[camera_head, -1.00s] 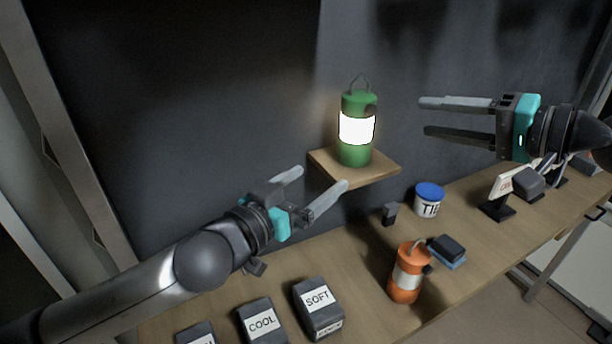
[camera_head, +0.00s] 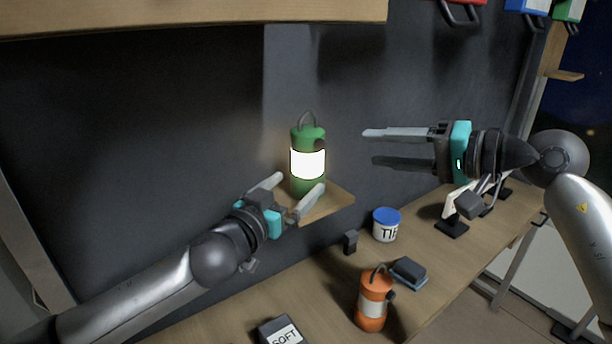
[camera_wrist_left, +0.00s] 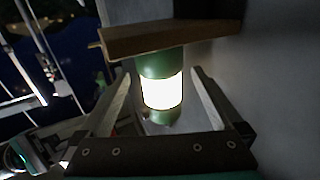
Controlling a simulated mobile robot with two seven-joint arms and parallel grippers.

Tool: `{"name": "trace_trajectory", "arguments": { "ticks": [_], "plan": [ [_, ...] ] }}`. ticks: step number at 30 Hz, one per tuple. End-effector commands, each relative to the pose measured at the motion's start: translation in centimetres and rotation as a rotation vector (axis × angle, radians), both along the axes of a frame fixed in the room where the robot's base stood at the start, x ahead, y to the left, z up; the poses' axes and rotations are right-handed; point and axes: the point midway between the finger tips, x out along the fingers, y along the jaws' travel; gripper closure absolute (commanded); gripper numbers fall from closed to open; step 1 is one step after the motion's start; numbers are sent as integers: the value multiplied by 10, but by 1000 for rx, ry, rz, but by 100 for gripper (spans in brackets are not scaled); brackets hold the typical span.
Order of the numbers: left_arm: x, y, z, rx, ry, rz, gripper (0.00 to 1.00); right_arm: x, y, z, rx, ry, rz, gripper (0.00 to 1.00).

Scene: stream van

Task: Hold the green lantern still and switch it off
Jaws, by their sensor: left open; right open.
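The green lantern (camera_head: 309,136) stands upright on a small wooden shelf (camera_head: 335,203) on the dark wall, and its white band glows. A dark knob shows on its upper right side, and a handle loops over its top. My left gripper (camera_head: 294,196) is open at the lantern's lower left, fingers pointing towards it. In the left wrist view the lantern (camera_wrist_left: 160,65) appears upside down between the open fingers (camera_wrist_left: 160,88); I cannot tell whether they touch it. My right gripper (camera_head: 366,148) is open and empty to the right of the lantern, fingers pointing left at it, with a gap between.
Below is a wooden bench (camera_head: 310,265). It holds an unlit orange lantern (camera_head: 372,300), a blue-lidded tub (camera_head: 387,226), a dark block on a blue pad (camera_head: 408,271) and a box marked SOFT (camera_head: 283,332). A wooden overhead shelf (camera_head: 190,14) crosses the top left.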

Motion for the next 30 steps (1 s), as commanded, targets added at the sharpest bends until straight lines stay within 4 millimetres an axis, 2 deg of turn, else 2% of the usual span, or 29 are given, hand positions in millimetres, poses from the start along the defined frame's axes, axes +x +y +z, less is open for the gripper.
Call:
{"name": "trace_trajectory", "arguments": {
  "ticks": [6,12,26,30],
  "plan": [
    [26,-14,1,0,-2,0,0,0,0,0,0,0,0,50],
    [40,-22,1,-1,0,-1,0,0,0,0,0,0,0,50],
    [46,-25,0,0,0,-1,0,0,0,0,0,0,0,50],
    [46,-25,0,0,0,-1,16,0,0,0,0,0,0,50]
  ]
}}
